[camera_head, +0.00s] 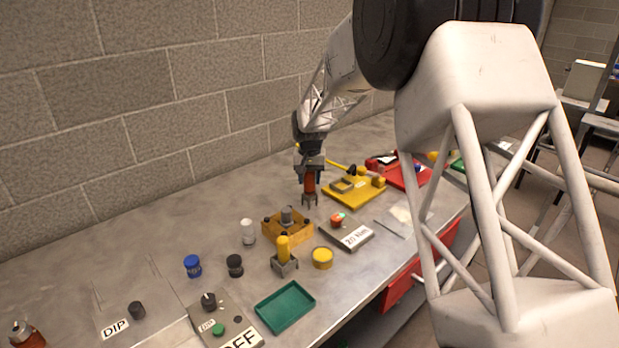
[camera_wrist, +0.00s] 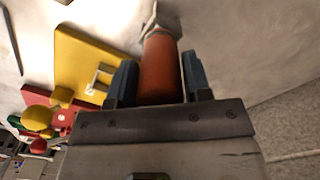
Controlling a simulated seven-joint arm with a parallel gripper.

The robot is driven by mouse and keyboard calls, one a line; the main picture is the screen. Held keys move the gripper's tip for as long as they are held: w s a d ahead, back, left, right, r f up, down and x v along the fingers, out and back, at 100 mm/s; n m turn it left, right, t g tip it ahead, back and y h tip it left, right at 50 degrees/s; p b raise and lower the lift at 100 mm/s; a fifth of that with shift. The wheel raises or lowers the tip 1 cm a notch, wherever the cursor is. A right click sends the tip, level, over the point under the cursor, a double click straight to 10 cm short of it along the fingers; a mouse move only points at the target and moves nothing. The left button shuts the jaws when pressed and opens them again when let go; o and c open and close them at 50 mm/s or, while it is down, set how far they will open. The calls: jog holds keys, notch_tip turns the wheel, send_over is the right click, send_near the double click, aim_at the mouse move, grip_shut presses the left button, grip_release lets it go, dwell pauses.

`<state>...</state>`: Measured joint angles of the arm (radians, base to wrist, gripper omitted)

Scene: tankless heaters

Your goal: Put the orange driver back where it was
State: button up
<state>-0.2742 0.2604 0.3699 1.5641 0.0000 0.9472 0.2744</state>
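The orange driver (camera_head: 309,184) hangs upright from my gripper (camera_head: 309,173), over the bench behind the yellow block. In the wrist view the orange driver (camera_wrist: 161,70) is between the two blue fingers of my gripper (camera_wrist: 158,62), which appear shut on it. Its grey metal end (camera_wrist: 160,22) points away from the gripper. I cannot tell whether the pronged grey lower end (camera_head: 309,201) touches the bench. A yellow driver (camera_head: 283,246) stands in a grey holder (camera_head: 285,265) nearer the front.
A yellow block (camera_head: 275,231) bearing a grey part, a yellow tin (camera_head: 322,258) and a "20 Nm" plate (camera_head: 356,238) stand nearby. A yellow board (camera_head: 352,197) and red board (camera_head: 410,178) lie to the right. A green tray (camera_head: 284,308) lies at front. A brick wall borders the bench.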

jog(key=o, duration=0.3)
jog(key=shift+r, duration=0.1)
notch_tip(320, 180, up, 12)
jog(key=shift+r, duration=0.1)
dwell(0.7)
dwell(0.6)
